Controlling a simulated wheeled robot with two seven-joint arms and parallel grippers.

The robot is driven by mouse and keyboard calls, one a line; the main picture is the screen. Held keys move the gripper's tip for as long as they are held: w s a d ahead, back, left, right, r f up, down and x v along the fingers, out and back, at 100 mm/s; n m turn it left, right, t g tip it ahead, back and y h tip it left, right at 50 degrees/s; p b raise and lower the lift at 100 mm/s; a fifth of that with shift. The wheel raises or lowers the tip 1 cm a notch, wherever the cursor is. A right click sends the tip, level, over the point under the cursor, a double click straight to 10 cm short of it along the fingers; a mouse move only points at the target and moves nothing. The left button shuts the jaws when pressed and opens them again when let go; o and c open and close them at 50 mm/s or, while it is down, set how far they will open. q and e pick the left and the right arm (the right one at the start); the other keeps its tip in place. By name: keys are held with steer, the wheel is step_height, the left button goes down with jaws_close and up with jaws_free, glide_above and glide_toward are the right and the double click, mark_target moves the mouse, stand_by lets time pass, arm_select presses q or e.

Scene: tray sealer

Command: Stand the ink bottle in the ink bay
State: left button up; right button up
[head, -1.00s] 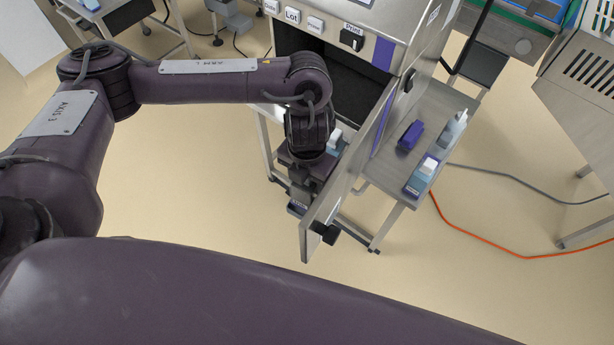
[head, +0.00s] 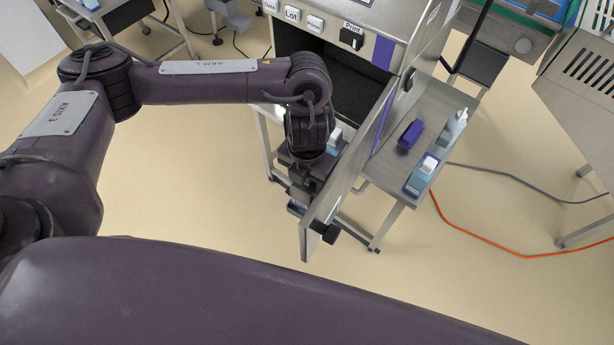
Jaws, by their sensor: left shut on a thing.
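My left gripper (head: 301,190) points down in front of the printer cabinet, close beside the inner face of its open door (head: 345,185). It is shut on a small dark-blue labelled thing, which looks like the ink bottle (head: 297,208); only its lower end shows below the fingers. The rest is hidden by the gripper and wrist. The cabinet's dark opening (head: 350,88) is behind my left wrist. I cannot make out the ink bay in it. My right gripper is not in view.
A white-capped bottle (head: 335,136) shows just behind my left wrist. An orange cable (head: 490,241) crosses the floor.

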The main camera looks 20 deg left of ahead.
arm_select(q)
steer(key=shift+f, duration=0.15)
steer(key=shift+f+b, duration=0.7)
steer(key=shift+f, duration=0.1)
steer(key=shift+f+b, duration=0.6)
stand_by(0.4)
steer(key=o, duration=1.3)
steer(key=shift+c, duration=0.4)
steer(key=shift+r, duration=0.1)
